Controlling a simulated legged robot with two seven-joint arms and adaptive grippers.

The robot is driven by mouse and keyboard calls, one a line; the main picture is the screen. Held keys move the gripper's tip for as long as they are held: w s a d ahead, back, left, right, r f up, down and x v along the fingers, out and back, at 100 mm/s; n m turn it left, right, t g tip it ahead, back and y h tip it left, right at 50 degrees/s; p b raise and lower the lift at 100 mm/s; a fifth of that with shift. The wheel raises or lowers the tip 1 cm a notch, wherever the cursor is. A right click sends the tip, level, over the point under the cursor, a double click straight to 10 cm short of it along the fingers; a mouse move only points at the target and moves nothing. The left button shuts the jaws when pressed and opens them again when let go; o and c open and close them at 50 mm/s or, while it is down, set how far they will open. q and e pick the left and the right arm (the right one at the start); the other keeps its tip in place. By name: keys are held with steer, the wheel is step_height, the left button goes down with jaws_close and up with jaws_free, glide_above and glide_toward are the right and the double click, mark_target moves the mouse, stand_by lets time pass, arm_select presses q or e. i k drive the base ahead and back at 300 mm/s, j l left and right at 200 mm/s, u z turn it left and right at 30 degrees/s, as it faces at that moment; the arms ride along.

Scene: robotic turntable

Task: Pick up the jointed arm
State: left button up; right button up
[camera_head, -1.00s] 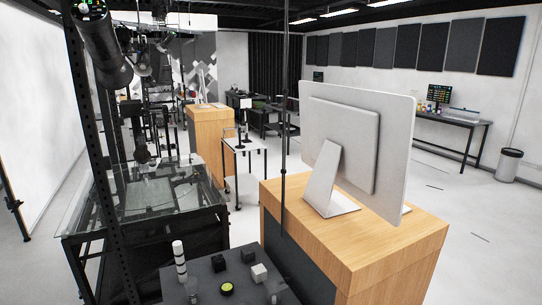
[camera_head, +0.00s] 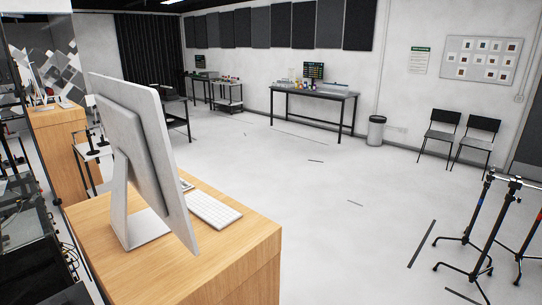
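I cannot make out the jointed arm for certain in the current head view. Neither of my grippers shows in this view. A dark cart or frame (camera_head: 28,240) is cut off at the left edge, and what stands on it is mostly out of the picture.
A wooden cabinet (camera_head: 230,250) bearing a monitor (camera_head: 150,150) and a keyboard (camera_head: 212,208) stands close at the lower left. Black stands (camera_head: 490,230) are at the right. Chairs (camera_head: 440,130), a bin (camera_head: 376,130) and a long table (camera_head: 315,94) line the far wall. The middle floor is clear.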

mark_target(103, 143)
steer(key=i+l+z, duration=0.6)
steer(key=i, duration=0.25)
steer(key=i+l+z, duration=0.15)
steer(key=i+z, duration=0.45)
steer(key=i, duration=0.3)
steer(key=i+u, duration=0.35)
steer(key=i+l+u, duration=0.1)
steer(key=i+u, duration=0.25)
steer(key=i, duration=0.2)
steer(key=i+l+u, duration=0.2)
steer(key=i+u, duration=0.15)
steer(key=i+j+u, duration=0.2)
steer(key=u, duration=0.2)
steer(key=i+u, duration=0.7)
steer(key=u, duration=0.15)
steer(key=i+u, duration=0.3)
steer(key=u, duration=0.15)
steer(key=i+l+u, duration=0.1)
steer(key=i+u, duration=0.15)
steer(key=i, duration=3.9)
steer(key=i+j+z, duration=0.1)
steer(key=i+z, duration=0.3)
steer(key=i, duration=1.05)
steer(key=i+l+u, duration=0.15)
steer(key=i+u, duration=0.25)
steer(key=i+l+u, duration=0.2)
steer(key=i+u, duration=0.25)
steer(key=k, duration=0.1)
